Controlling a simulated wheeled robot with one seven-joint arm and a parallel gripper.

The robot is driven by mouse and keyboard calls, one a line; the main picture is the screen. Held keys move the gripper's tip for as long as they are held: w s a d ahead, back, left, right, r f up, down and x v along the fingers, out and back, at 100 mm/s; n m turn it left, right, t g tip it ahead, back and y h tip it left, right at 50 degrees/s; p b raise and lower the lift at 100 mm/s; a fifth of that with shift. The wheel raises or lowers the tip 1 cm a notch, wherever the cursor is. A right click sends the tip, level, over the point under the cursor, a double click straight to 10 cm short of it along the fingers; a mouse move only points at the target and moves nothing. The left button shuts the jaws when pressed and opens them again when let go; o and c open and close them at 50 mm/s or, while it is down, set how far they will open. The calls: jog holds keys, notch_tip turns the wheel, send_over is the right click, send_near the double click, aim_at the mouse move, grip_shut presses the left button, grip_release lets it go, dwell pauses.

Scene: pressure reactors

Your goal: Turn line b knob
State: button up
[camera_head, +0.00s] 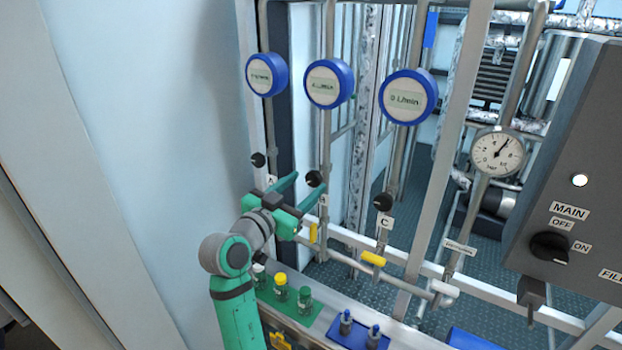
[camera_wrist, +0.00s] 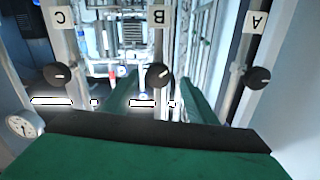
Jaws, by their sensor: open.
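The line b knob (camera_head: 313,178) is a small black round knob with a white mark, on the middle pipe beside the B label (camera_head: 323,200). In the wrist view the knob (camera_wrist: 159,76) shows below an upside-down B label (camera_wrist: 157,19); its white mark is slanted. My green gripper (camera_head: 308,183) is open and empty, its fingers pointing towards this knob. In the wrist view the knob appears between the two fingers. I cannot tell whether the fingertips reach around it or stop short of it.
Knob A (camera_head: 258,160) and knob C (camera_head: 383,202) sit on neighbouring pipes. Blue-rimmed flow meters (camera_head: 330,83) hang above. Yellow-handled valves (camera_head: 373,258) and a rack of capped vials (camera_head: 281,290) lie below. A pressure gauge (camera_head: 497,152) and dark control panel (camera_head: 575,190) stand right.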

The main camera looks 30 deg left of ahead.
aim_at(311, 180)
jog(key=w, duration=0.2)
jog(key=shift+w+d, duration=0.3)
jog(key=shift+w, duration=0.1)
jog(key=shift+w+a, duration=0.1)
jog(key=shift+w, duration=0.6)
jog(key=c, duration=1.1)
